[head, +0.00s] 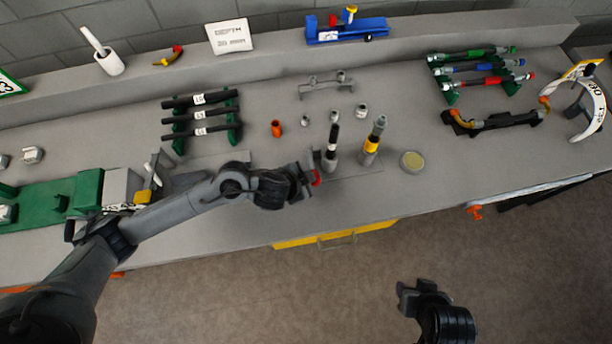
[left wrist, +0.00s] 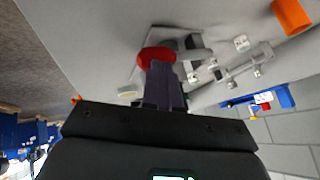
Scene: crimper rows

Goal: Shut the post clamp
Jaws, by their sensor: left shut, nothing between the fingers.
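One post (head: 332,150) is dark with a white band; the other (head: 372,148) has a yellow band. In the left wrist view the red part (left wrist: 155,54) lies just beyond my shut left fingers (left wrist: 163,80), which overlap its edge; I cannot tell whether they touch. The fingers are empty and hide part of the clamp, so its lever angle is unclear. My right gripper (head: 418,288) hangs over the floor; its fingers are unclear.
A round yellowish disc (head: 412,161) lies right of the posts. An orange cylinder (head: 277,128) and small grey fittings (head: 361,111) stand behind. A rack of black tubes (head: 200,115) is at left. Below the bench edge is a yellow drawer (head: 335,234).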

